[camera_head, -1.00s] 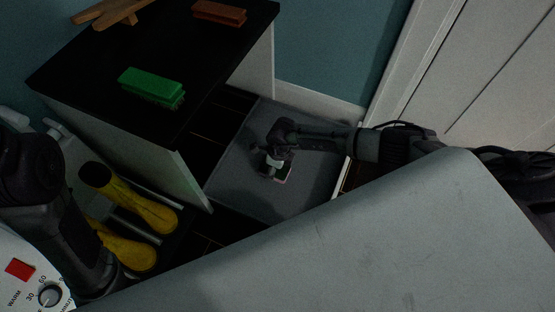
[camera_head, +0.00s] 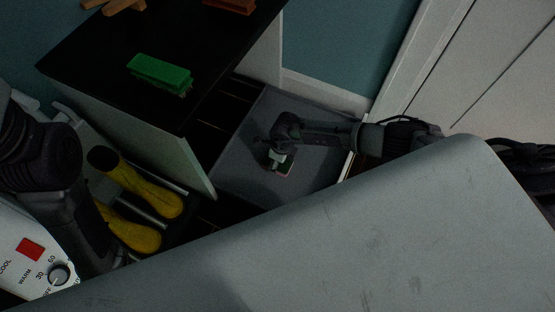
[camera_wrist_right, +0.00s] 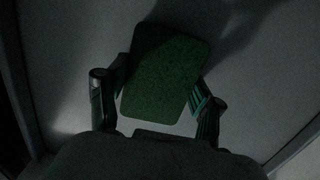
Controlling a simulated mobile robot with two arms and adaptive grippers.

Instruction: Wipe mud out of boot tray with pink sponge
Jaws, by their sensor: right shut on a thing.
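The boot tray (camera_head: 230,165) is a grey shallow tray on the floor beside the black-topped bench. My right gripper (camera_head: 278,163) reaches down into it from the right and is shut on the sponge (camera_head: 287,171). In the head view a thin pinkish edge of the sponge shows. In the right wrist view the sponge (camera_wrist_right: 162,75) shows a dark green face between the two fingers of my right gripper (camera_wrist_right: 158,105), over the grey tray floor. A small dark spot (camera_head: 257,140) lies left of the gripper; I cannot tell if it is mud. My left gripper is not visible.
A green brush (camera_head: 160,72) and an orange brush (camera_head: 232,5) lie on the bench (camera_head: 100,50). Yellow boots (camera_head: 150,192) lie at left near my left arm and a white dial panel (camera_head: 40,265). A white door (camera_head: 480,70) stands at right.

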